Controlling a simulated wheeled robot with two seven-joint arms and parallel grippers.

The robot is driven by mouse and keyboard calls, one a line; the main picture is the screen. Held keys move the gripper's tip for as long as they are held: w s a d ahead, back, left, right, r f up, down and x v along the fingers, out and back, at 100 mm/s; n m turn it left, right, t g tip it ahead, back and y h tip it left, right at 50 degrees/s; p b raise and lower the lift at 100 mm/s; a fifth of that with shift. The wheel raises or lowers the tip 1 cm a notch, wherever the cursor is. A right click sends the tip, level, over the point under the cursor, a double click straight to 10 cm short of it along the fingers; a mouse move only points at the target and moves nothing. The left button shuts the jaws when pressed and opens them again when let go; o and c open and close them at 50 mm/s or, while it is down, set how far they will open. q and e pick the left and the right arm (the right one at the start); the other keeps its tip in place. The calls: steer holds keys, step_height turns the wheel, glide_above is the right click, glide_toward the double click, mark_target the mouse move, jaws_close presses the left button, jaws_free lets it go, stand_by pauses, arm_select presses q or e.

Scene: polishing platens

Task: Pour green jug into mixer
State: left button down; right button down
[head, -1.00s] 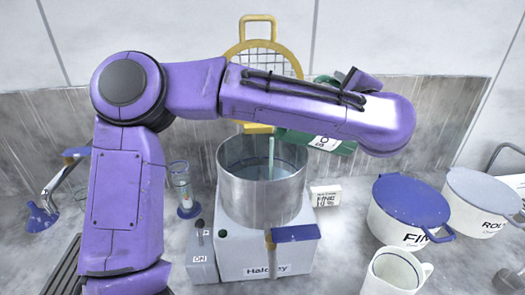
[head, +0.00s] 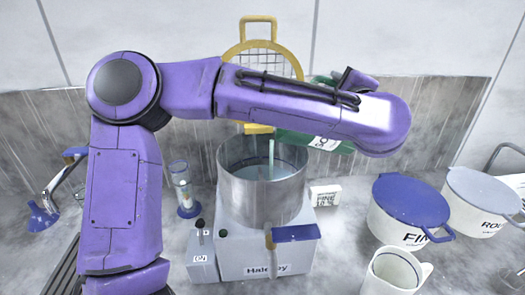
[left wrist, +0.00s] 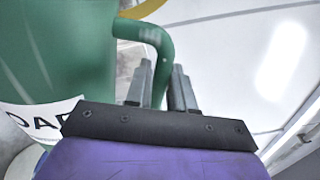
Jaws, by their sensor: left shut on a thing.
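The green jug (head: 291,139) is in the air just above the back right rim of the mixer's steel pot (head: 262,200), tilted and partly hidden by my left arm. A pale upright strip (head: 271,152) runs into the pot from near the jug; I cannot tell whether it is a rod or a stream. Bluish liquid shows inside the pot. My left gripper (left wrist: 163,88) is shut on the jug's handle (left wrist: 158,40) in the left wrist view, beside the jug's green wall (left wrist: 60,60). In the head view its fingers are hidden. My right gripper is out of view.
Right of the mixer are a small white labelled box (head: 325,196), a blue-lidded pot (head: 408,208), a grey-lidded pot (head: 485,200) and a white mug (head: 395,272). A glass cylinder (head: 183,188) stands left. A yellow-framed rack (head: 262,32) stands behind.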

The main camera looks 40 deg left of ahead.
arm_select(q)
steer(key=shift+s+a+r+n, duration=0.15)
steer(key=shift+s+a+n, duration=0.15)
steer(key=shift+n, duration=0.1)
stand_by(0.7)
